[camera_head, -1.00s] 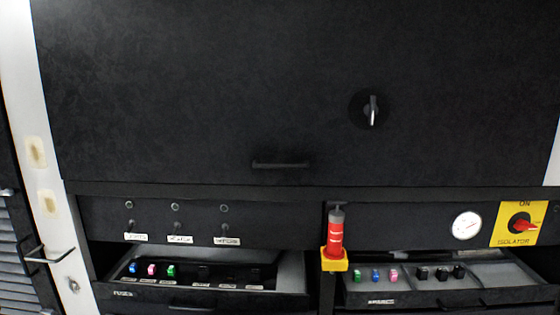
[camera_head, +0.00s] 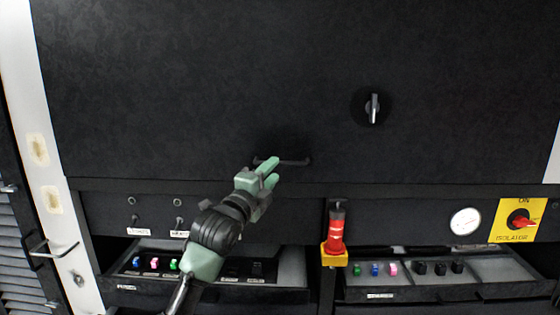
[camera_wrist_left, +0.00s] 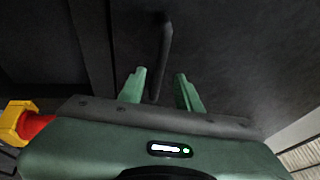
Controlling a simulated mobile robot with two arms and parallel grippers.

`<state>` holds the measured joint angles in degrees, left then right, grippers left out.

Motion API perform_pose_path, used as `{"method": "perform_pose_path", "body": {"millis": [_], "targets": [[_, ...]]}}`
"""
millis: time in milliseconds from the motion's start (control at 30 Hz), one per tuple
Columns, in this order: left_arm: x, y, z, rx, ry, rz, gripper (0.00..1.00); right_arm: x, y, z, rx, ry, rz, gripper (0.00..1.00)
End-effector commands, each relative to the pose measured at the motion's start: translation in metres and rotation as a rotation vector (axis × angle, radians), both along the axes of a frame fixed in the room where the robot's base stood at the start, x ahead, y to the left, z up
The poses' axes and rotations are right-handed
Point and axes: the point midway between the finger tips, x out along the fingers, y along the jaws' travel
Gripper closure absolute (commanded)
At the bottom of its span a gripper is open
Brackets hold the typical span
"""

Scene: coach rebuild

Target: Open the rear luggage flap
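The rear luggage flap (camera_head: 200,80) is a large dark panel, and it looks closed. A silver turn latch (camera_head: 373,108) sits on it, right of the middle, pointing upright. A black bar handle (camera_head: 292,162) runs along its lower edge. My left gripper (camera_head: 271,170) is at the left part of this handle and covers that end. In the left wrist view, the green fingers (camera_wrist_left: 160,90) are apart, with the handle (camera_wrist_left: 162,55) running between and ahead of them. I cannot tell whether they touch it. My right gripper is not in view.
Below the flap are two open drawers, the left drawer (camera_head: 140,287) and the right drawer (camera_head: 420,293), with small coloured parts. A gauge (camera_head: 465,222) and yellow isolator switch (camera_head: 518,221) are at right.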

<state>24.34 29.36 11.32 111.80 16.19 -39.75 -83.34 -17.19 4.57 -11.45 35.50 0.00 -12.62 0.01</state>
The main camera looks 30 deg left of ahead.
Motion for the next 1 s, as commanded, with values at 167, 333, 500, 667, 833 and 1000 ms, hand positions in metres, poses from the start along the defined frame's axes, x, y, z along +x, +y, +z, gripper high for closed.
{"method": "perform_pose_path", "body": {"millis": [167,333,500,667,833,1000], "targets": [[0.029,0.004,0.010,-0.004,0.000,-0.001,0.66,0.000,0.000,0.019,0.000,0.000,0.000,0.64],[0.046,0.007,0.010,-0.005,0.002,-0.002,0.66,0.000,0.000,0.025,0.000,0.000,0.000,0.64],[0.051,0.007,0.009,-0.002,0.002,-0.001,0.66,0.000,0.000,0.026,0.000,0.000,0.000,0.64],[0.051,0.007,0.008,-0.002,0.002,-0.001,0.66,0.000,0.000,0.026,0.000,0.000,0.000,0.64],[0.051,0.007,0.008,-0.002,0.002,-0.001,1.00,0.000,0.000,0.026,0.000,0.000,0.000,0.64],[0.051,0.007,0.008,-0.002,0.003,-0.001,1.00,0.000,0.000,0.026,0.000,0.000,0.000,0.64]]}}
